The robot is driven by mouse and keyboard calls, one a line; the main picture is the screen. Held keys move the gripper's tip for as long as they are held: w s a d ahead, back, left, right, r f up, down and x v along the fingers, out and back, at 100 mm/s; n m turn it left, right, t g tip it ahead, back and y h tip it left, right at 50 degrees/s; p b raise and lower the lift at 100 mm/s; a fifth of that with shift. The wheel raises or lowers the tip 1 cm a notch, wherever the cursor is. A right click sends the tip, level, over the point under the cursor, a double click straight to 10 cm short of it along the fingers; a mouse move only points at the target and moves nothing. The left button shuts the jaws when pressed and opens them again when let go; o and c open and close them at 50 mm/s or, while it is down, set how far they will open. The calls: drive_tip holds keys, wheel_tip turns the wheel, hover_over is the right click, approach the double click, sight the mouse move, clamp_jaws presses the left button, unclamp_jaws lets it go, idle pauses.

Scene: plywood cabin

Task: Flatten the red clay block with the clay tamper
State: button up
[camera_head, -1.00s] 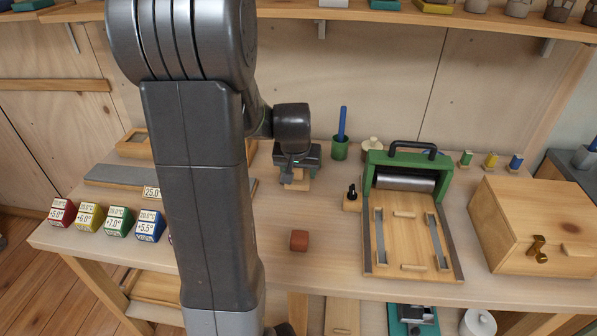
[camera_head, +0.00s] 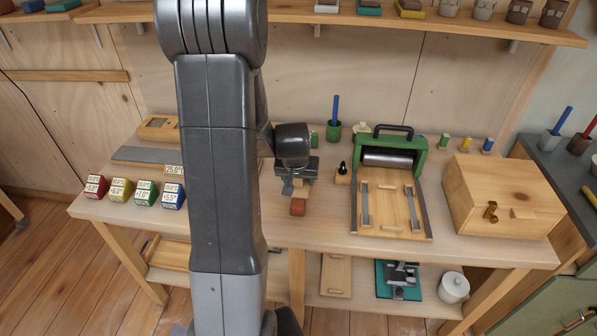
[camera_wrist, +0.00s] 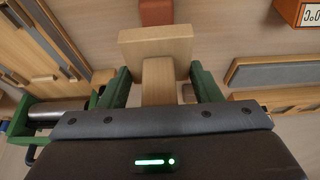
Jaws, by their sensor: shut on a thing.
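The red clay block (camera_head: 298,207) lies on the workbench near its front edge, left of the green-framed roller press. It also shows at the top of the wrist view (camera_wrist: 156,12). My gripper (camera_head: 298,178) is shut on the clay tamper (camera_wrist: 155,48), a pale wooden piece with a wide flat plate and a narrower handle. In the wrist view the green fingers (camera_wrist: 160,82) close on both sides of the handle. In the head view the tamper (camera_head: 300,190) appears just behind and above the block; I cannot tell whether they touch.
The roller press (camera_head: 420,165) stands right of the block, with a wooden box (camera_head: 505,195) beyond it. A small dark-knobbed wooden piece (camera_head: 343,175) is close to my gripper's right. Coloured label cubes (camera_head: 146,192) line the bench's left. The bench front is clear.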

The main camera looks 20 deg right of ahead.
drive_tip(key=shift+w+f+b, duration=0.1)
drive_tip(key=shift+f+b, duration=1.55)
drive_tip(key=shift+f, duration=1.05)
drive_tip(key=shift+f+b, duration=0.95)
drive_tip(key=shift+b, duration=1.1)
idle(3.2)
